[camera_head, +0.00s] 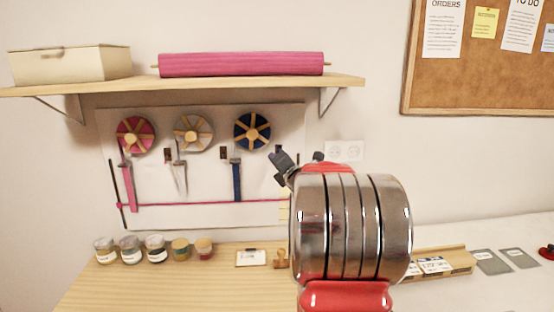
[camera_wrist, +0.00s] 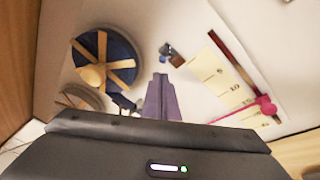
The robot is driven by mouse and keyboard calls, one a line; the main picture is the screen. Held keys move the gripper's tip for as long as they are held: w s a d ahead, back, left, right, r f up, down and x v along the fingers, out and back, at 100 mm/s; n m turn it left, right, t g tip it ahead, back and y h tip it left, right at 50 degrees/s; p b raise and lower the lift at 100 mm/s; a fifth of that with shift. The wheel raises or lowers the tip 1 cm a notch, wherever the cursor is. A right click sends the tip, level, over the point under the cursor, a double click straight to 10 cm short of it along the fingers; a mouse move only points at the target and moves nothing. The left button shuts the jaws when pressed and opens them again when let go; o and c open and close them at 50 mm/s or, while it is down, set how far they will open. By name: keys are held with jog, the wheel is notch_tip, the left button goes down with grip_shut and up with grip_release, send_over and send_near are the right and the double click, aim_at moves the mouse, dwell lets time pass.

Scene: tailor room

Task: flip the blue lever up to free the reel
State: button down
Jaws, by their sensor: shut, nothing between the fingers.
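The blue reel (camera_head: 252,132) with wooden spokes hangs on the white wall board, rightmost of three reels. It also shows at the left of the wrist view (camera_wrist: 124,52). A small blue lever (camera_wrist: 165,49) on a brown block (camera_wrist: 176,60) sits beside the reel in the wrist view. In the head view my gripper mostly covers that spot. My gripper (camera_head: 275,156) is shut and empty, its fingertips (camera_wrist: 160,77) pointing at the board just short of the lever in the wrist view. I cannot tell whether they touch it. A blue ribbon (camera_head: 236,182) hangs below the reel.
Pink (camera_head: 135,137) and beige (camera_head: 192,134) reels hang to the left. A shelf (camera_head: 200,86) with a pink roll (camera_head: 240,64) and a box (camera_head: 70,65) is above. Several jars (camera_head: 155,249) stand on the table below.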

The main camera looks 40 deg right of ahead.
jog(key=s+a+r, duration=0.1)
jog(key=s+a, duration=0.4)
jog(key=s, duration=0.2)
jog(key=shift+s+a+r, duration=0.2)
jog(key=shift+a+r, duration=0.1)
jog(key=shift+r, duration=0.1)
dwell(0.6)
